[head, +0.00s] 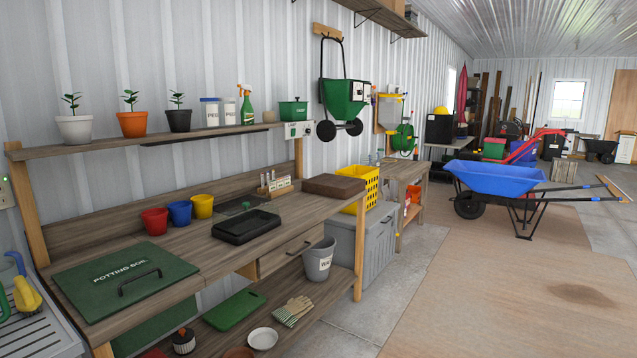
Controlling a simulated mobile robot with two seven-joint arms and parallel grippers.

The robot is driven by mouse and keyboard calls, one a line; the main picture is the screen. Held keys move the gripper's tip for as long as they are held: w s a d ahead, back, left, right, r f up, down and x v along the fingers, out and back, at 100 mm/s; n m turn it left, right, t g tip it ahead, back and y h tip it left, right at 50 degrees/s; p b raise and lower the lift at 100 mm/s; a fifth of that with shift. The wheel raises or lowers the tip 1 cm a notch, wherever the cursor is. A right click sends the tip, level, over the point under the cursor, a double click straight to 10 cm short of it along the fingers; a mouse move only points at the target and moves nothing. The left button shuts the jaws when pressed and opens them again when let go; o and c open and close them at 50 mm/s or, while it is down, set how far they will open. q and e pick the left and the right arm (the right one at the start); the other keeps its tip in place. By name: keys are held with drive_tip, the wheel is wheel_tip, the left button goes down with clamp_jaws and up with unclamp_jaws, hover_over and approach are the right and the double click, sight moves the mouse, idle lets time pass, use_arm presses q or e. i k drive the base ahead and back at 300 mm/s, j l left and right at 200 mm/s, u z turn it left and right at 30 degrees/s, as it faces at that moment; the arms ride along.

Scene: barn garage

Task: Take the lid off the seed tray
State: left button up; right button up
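A black rectangular tray (246,227), which looks like the seed tray, sits on the wooden potting bench (205,262) near its front edge. Its top looks dark and flat inside a raised rim. I cannot tell whether this is a lid or the tray's inside. A flat dark panel (240,204) lies just behind it on the bench. A flat brown block or box (334,186) lies at the bench's right end. Neither of my grippers is in view.
A green potting soil lid with a handle (125,282) lies left on the bench. Red (155,221), blue (180,213) and yellow (202,206) pots stand behind. A small labelled rack (275,187) stands behind the tray. A yellow crate (358,185) and blue wheelbarrow (495,178) are right. Floor at right is open.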

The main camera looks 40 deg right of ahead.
sight(240, 220)
drive_tip(key=i+l+z, duration=0.3)
drive_tip(key=z, duration=0.15)
drive_tip(key=i+l+z, duration=0.25)
drive_tip(key=i+z, duration=0.2)
drive_tip(key=i+l+z, duration=0.1)
drive_tip(key=i, duration=0.6)
drive_tip(key=i+l+z, duration=0.15)
drive_tip(key=i, duration=0.5)
drive_tip(key=l, duration=0.1)
